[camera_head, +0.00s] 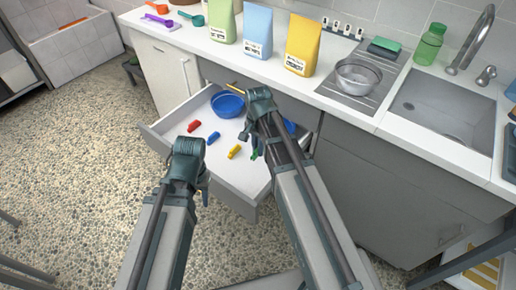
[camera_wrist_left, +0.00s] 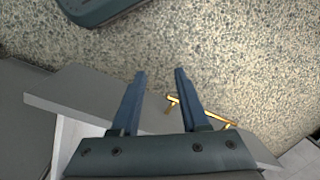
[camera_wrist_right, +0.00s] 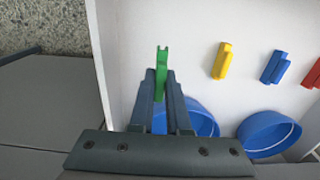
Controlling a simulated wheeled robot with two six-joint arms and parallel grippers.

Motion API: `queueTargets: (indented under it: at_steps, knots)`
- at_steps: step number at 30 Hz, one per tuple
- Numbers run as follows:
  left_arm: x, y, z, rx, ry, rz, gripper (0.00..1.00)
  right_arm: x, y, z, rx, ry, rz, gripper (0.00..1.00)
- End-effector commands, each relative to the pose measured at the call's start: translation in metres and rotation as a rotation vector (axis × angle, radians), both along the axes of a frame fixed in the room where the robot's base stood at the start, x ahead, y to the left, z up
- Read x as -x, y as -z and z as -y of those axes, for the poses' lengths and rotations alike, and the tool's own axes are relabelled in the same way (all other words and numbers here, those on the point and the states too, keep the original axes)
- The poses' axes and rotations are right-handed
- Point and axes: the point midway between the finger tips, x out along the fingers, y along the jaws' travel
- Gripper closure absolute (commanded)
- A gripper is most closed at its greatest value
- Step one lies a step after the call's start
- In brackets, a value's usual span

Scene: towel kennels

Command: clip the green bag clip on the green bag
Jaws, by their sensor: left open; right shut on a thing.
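The green bag (camera_head: 222,22) stands upright on the counter at the back, left of the blue and yellow bags. My right gripper (camera_head: 250,140) is over the open drawer, shut on the green bag clip (camera_head: 254,155).
The open drawer (camera_head: 155,138) holds a red clip (camera_head: 194,126), a blue clip (camera_head: 213,138), a yellow clip (camera_head: 234,152) and a blue bowl (camera_head: 227,104). A blue bag (camera_head: 258,32) and a yellow bag (camera_head: 302,45) stand on the counter. Measuring scoops lie left of the green bag.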

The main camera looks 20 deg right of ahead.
Motion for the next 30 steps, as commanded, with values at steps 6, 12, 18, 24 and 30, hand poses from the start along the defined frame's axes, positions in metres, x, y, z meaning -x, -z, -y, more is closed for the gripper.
queueTargets:
  at_steps: [6,12,18,24,30]
  knots:
    - [0.000,-0.020,0.000,0.000,0.000,0.000,0.55,0.000,-0.020,0.000,0.000,0.000,0.000,1.00]
    - [0.000,-0.026,0.000,0.000,0.000,0.000,0.55,0.000,-0.026,0.000,0.000,0.000,0.000,1.00]
    - [0.000,-0.059,0.000,0.000,0.000,0.000,0.55,0.000,-0.059,0.000,0.000,0.000,0.000,1.00]
    - [0.000,-0.112,0.000,0.000,-0.001,0.000,0.55,0.000,-0.112,0.000,0.000,0.000,0.000,1.00]
    - [0.000,-0.158,0.000,0.000,-0.001,0.000,0.55,0.000,-0.157,0.000,0.000,0.000,0.000,1.00]
